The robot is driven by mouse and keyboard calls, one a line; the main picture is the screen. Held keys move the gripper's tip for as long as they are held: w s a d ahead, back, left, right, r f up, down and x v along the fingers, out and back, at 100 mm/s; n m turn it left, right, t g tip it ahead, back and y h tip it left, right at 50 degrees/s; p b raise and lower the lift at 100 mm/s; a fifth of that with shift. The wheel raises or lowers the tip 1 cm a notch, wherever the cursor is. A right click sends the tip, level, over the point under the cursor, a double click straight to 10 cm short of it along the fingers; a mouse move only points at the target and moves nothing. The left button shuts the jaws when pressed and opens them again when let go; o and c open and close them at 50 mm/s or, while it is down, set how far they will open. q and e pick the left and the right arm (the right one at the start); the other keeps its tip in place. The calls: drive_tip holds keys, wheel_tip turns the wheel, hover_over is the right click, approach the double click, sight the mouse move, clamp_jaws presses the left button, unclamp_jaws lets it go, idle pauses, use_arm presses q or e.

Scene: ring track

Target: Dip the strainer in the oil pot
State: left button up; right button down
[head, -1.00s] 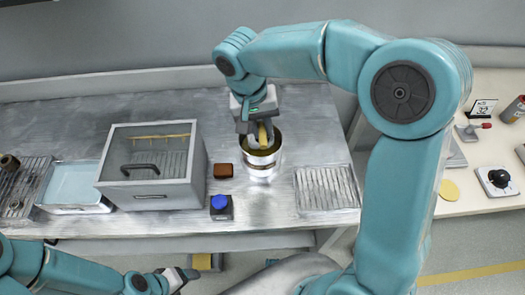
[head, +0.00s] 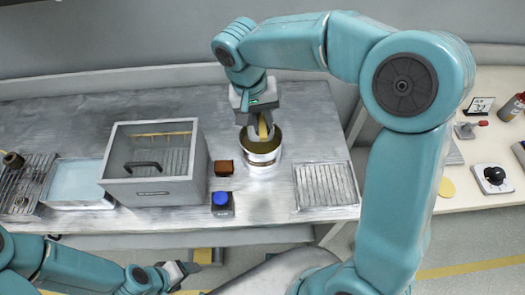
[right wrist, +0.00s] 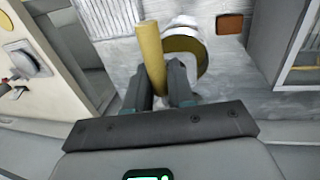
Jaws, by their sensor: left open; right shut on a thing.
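The oil pot (head: 264,159) is a metal cylinder with dark yellow inside, standing on the steel counter right of the middle. It also shows in the right wrist view (right wrist: 203,60), beyond the fingers. My right gripper (head: 259,128) is above the pot's mouth, shut on the yellow handle of the strainer (head: 263,127). The handle stands up between the fingers in the right wrist view (right wrist: 151,58). The strainer's basket is hidden, so I cannot tell how deep it is in the pot. My left gripper (head: 190,268) is open and empty, low in front of the counter.
A grey glass-fronted box (head: 152,188), a brown block (head: 224,168) and a blue button (head: 221,199) are left of the pot. A pale blue tray (head: 78,182) lies farther left. A ribbed drain rack (head: 325,186) is at right. Bare counter (head: 255,200) lies before the pot.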

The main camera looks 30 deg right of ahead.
drive_tip(key=shift+r, duration=0.1)
idle(0.5)
wheel_tip(320, 180, up, 4)
drive_tip(key=p, duration=0.3)
idle(0.3)
